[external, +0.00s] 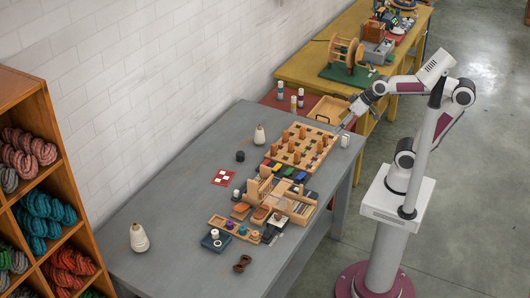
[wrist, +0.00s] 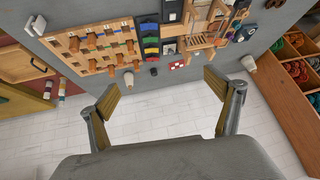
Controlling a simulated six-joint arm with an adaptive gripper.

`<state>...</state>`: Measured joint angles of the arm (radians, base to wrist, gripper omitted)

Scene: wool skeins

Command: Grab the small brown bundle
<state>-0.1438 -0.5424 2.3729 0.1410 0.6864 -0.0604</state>
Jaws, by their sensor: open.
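The small brown bundle (external: 242,263) is a dark brown twisted skein lying on the near part of the grey table (external: 175,215), in front of the wooden trays. In the wrist view, a dark brown shape at the top edge (wrist: 275,3) looks like the same bundle, partly cut off. My gripper (external: 347,124) is above the far right end of the table, well away from the bundle. In the wrist view my gripper (wrist: 162,92) has its two fingers spread wide with nothing between them.
A wooden peg board (external: 302,146) stands at the table's far end. Trays, coloured blocks and a blue dish (external: 214,240) fill the middle. A white cone (external: 138,237) stands at the left. Shelves of skeins (external: 48,215) are beside the table. The table around the bundle is fairly clear.

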